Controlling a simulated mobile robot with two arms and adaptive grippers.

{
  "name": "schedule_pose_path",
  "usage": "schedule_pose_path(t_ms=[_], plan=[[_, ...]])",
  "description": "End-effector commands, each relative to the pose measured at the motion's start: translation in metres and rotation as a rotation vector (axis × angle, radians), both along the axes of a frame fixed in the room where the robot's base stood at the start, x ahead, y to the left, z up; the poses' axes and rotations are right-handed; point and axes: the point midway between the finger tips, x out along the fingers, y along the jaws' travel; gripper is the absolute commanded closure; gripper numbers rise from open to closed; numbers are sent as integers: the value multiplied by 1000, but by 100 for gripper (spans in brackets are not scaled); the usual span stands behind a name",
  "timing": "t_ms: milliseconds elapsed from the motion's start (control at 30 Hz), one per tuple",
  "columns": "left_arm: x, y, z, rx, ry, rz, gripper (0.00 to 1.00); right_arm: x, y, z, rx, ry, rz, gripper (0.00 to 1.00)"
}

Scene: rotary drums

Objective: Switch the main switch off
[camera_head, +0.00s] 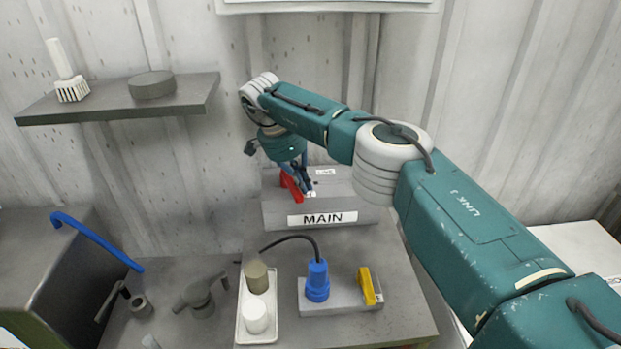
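The main switch is a grey box (350,208) with a "MAIN" label on its front, standing at the back of the grey table. Its red lever (291,187) sticks up at the left part of the box top and leans. My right arm reaches in from the right, and my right gripper (303,181) points down at the box top, just right of the red lever. The fingers are small and dark, partly overlapping the lever; I cannot tell whether they touch it or how far they are apart. My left gripper is out of view.
A blue plug (317,281) with a black cable and a yellow lever (366,286) sit on a grey block in front. Grey fittings (200,297) lie left. A wall shelf (118,101) carries a brush and a disc.

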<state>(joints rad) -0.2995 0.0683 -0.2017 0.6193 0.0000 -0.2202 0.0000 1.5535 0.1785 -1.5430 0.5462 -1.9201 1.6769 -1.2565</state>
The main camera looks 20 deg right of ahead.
Motion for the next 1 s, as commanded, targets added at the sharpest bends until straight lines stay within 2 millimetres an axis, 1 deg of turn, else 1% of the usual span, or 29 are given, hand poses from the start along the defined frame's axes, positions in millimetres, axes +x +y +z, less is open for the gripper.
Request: schedule_pose_path(t_ms=[200,433,1000], plan=[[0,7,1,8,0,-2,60,-2,14,0,0,0,3,100],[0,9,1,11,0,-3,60,-3,24,0,0,-1,3,100],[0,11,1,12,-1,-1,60,-2,28,0,0,-1,4,100]])
